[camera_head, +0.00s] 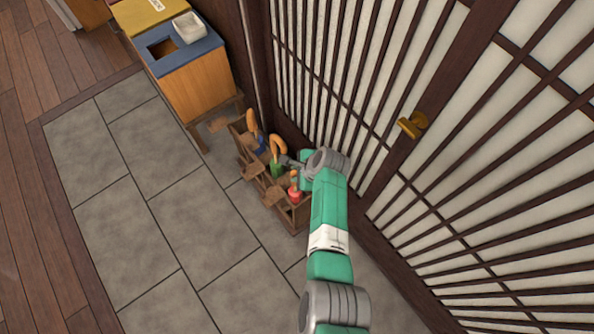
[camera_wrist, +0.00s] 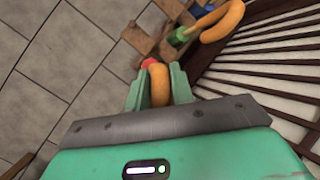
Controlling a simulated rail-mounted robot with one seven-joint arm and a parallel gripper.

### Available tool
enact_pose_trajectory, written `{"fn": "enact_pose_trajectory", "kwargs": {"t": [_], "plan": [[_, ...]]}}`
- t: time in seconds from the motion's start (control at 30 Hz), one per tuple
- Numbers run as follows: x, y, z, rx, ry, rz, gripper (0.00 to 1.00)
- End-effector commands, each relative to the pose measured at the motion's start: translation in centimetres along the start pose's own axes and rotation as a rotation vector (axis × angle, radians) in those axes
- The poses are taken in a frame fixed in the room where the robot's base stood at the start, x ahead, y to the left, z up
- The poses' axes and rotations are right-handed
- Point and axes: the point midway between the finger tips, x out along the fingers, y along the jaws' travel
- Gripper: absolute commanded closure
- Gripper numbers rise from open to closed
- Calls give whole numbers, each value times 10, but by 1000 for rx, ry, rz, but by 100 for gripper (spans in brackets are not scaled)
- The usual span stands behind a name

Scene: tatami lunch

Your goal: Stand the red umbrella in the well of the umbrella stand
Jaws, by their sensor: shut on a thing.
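My gripper (camera_wrist: 158,86) is shut on the orange handle (camera_wrist: 159,74) of the red umbrella, with a green finger on each side. A bit of red (camera_wrist: 148,62) shows just beyond the fingertips. In the head view, the red umbrella (camera_head: 295,194) shows at the near end of the brown wooden umbrella stand (camera_head: 301,216), beside my wrist. Its lower end is hidden, so I cannot tell how deep it sits in a well. The stand also shows in the wrist view (camera_wrist: 138,38). My gripper's fingers are not clear in the head view.
A green umbrella (camera_head: 277,169) and a blue umbrella (camera_head: 259,143), both with orange hooked handles, stand farther along the stand. A slatted sliding door (camera_head: 415,125) runs close along the right. A wooden cabinet (camera_head: 195,90) stands beyond the stand. The grey tiled floor (camera_head: 150,230) is clear.

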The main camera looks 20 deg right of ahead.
Motion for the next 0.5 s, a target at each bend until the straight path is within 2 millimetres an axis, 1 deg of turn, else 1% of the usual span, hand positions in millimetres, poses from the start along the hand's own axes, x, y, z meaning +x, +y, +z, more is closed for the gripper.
{"fn": "enact_pose_trajectory", "kwargs": {"t": [0.03,0.3,0.4,0.5], "plan": [[6,2,-2,0,-1,-1,100],[25,9,-10,0,-1,-2,100],[31,11,-13,0,-1,-2,100],[32,12,-13,0,-1,-2,100]]}}
